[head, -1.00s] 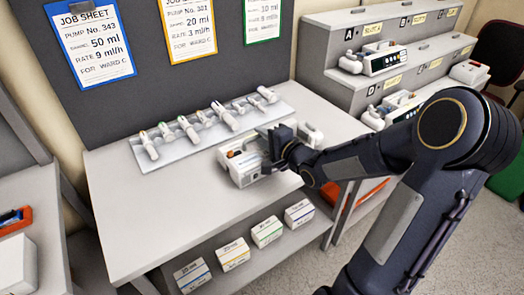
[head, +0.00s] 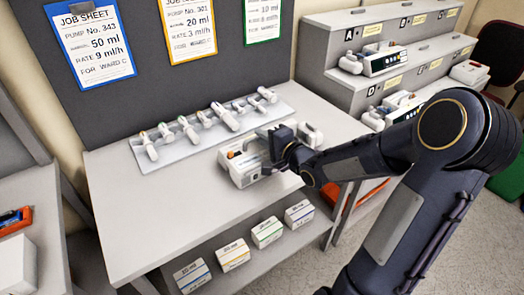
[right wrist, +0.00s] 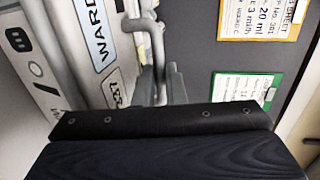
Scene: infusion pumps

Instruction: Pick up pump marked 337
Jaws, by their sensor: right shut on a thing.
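A white pump (head: 240,172) with an orange part on top stands at the front right of the grey table, and its number is too small to read. My right gripper (head: 277,146) is at this pump and hides part of it; a white rounded piece (head: 312,136) shows on the gripper's other side. In the right wrist view the pump's casing (right wrist: 70,50) fills the left, with a label reading "WARD". There the right gripper's fingers (right wrist: 160,88) are shut on the pump's grey handle (right wrist: 152,38). My left gripper is out of view.
A white rack (head: 212,128) of syringes lies behind the pump on the table (head: 130,215). Small boxes (head: 233,253) stand on the lower shelf. More pumps (head: 384,62) sit on the stepped, lettered shelf at right. Job sheets (head: 90,45) hang on the dark board. The table's left front is clear.

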